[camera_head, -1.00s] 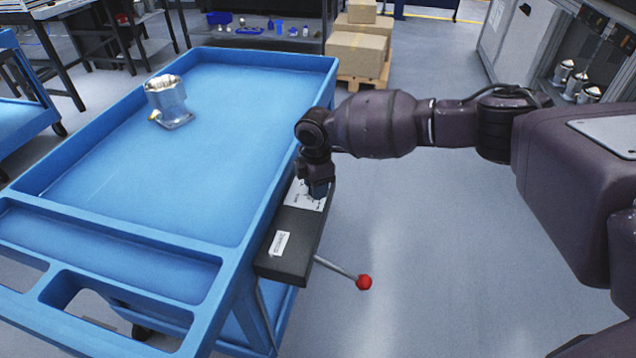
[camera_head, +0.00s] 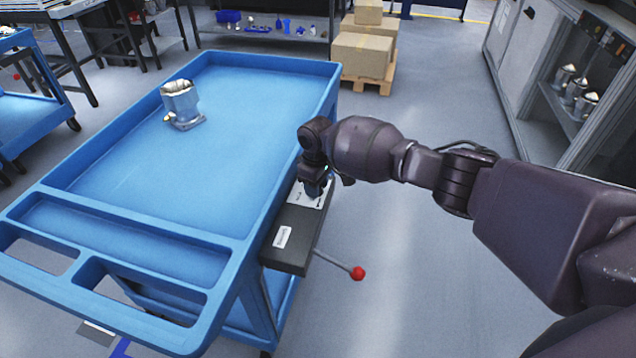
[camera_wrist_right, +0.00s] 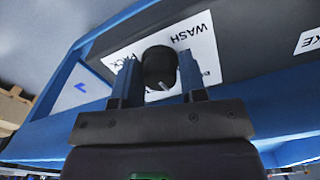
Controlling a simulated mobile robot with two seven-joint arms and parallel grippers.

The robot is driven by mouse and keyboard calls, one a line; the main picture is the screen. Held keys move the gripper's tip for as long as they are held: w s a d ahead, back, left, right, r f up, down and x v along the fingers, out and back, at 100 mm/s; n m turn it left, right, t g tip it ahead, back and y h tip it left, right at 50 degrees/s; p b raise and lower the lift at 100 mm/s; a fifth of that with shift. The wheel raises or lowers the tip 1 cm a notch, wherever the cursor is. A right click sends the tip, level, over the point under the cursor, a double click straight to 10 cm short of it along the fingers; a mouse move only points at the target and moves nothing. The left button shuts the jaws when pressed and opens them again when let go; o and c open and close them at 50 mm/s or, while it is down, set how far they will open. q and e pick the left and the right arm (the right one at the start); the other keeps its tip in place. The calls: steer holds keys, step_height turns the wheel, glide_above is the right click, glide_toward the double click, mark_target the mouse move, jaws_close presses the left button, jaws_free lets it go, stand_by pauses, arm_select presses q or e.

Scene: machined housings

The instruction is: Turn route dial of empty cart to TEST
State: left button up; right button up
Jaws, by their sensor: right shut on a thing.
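A blue cart (camera_head: 85,311) fills the left and middle of the head view, with a black control box (camera_head: 290,243) on its right side. My right gripper (camera_head: 313,189) is at the white label plate (camera_head: 325,195) on that box. In the right wrist view the black dial (camera_wrist_right: 157,66) sits between the blue fingers of my right gripper (camera_wrist_right: 158,82), which is shut on it. The white label (camera_wrist_right: 208,62) beside it reads WASH; other words are partly hidden, and I cannot read TEST. The dial's pale mark (camera_wrist_right: 165,87) points toward the gripper. My left gripper is not in view.
One metal housing (camera_head: 182,103) stands in this cart's tray. A lever with a red ball (camera_head: 358,273) sticks out from the box's side. Another blue cart (camera_head: 40,105) stands at far left. Boxes on a pallet (camera_head: 362,55) stand behind. Floor right of the cart is clear.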

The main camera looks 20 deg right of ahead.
steer(key=m+p, duration=0.2)
steer(key=m, duration=0.3)
steer(key=shift+m+p, duration=0.3)
steer(key=shift+m, duration=0.7)
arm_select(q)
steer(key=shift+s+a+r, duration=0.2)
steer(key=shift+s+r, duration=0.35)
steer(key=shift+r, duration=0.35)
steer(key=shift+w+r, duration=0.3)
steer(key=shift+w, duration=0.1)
arm_select(e)
steer(key=o, duration=0.9)
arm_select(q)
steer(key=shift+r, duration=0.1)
